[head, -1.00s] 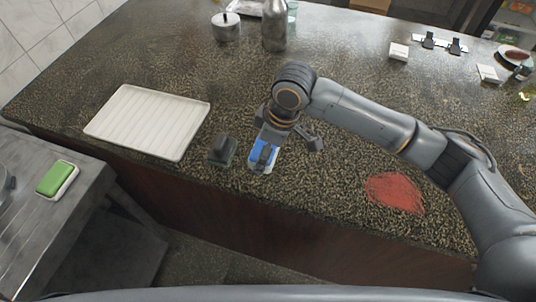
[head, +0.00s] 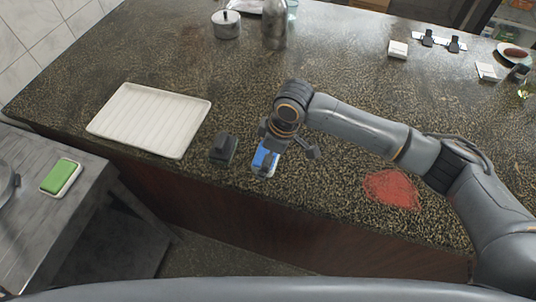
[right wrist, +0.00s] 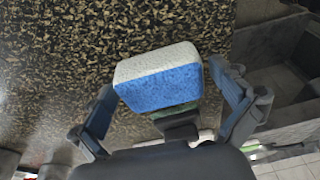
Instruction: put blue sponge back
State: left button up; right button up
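The blue sponge (head: 264,158) with a pale layer is at the counter's near edge, right of a dark block. In the right wrist view the sponge (right wrist: 160,88) lies between the two fingers of my right gripper (right wrist: 165,82). The fingers are spread, one on each side, with a small gap showing at the right finger; contact at the left one is unclear. In the head view the right gripper (head: 268,145) is over the sponge and partly covers it. I cannot tell whether the sponge touches the counter. My left gripper is not in view.
A dark handled block (head: 222,149) stands close left of the sponge. A white ribbed tray (head: 150,122) lies further left. A green sponge (head: 61,175) sits in a pale dish on the lower side table (head: 88,195). A red patch (head: 392,188) marks the counter on the right.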

jog(key=b+v, duration=0.2)
jog(key=v, duration=1)
jog(key=shift+r, duration=0.15)
